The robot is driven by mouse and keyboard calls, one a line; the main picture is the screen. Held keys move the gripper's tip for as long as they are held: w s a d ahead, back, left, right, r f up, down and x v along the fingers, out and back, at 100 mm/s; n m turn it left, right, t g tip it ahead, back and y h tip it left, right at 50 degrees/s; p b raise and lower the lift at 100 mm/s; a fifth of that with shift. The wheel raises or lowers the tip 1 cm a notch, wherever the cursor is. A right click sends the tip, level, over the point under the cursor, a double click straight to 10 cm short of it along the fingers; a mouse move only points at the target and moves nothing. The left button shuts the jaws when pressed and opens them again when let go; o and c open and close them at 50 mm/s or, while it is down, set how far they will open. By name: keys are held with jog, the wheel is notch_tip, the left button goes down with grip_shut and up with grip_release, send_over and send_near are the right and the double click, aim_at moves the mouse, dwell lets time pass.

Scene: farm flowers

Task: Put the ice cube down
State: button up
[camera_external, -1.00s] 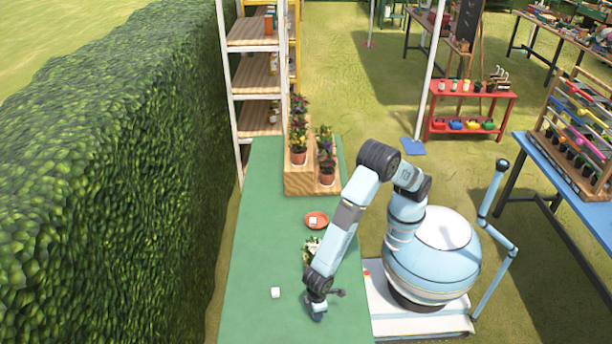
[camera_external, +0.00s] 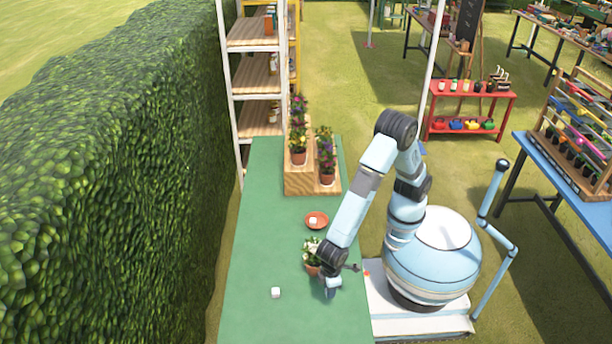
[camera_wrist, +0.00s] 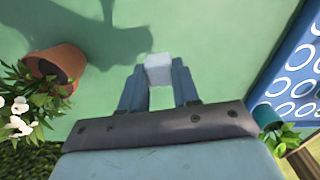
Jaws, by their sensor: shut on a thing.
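My gripper (camera_external: 332,291) is above the green table (camera_external: 255,235), near its right edge. In the wrist view my gripper (camera_wrist: 159,88) is shut on a white ice cube (camera_wrist: 158,68), held between the fingertips over green surface. The held cube is hard to make out in the external view. A small white piece (camera_external: 313,221) sits in a terracotta saucer (camera_external: 323,226) farther back.
A potted white flower (camera_external: 312,262) stands just left of my wrist; its terracotta pot (camera_wrist: 58,64) shows in the wrist view. A wooden stepped stand (camera_external: 299,184) with potted flowers is at the back. The table's front left is clear around the loose cube.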

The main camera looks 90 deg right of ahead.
jog(key=s+d+r, duration=0.3)
jog(key=s+d, duration=0.2)
jog(key=s, duration=0.1)
jog(key=shift+s+r, duration=0.15)
jog(key=shift+r, duration=0.05)
jog(key=m, duration=0.7)
send_over(320, 221)
jog(key=shift+s+d+f, duration=0.1)
jog(key=shift+f, duration=4.3)
jog(key=shift+f, duration=0.6)
jog(key=o, duration=1)
jog(key=shift+r, duration=0.1)
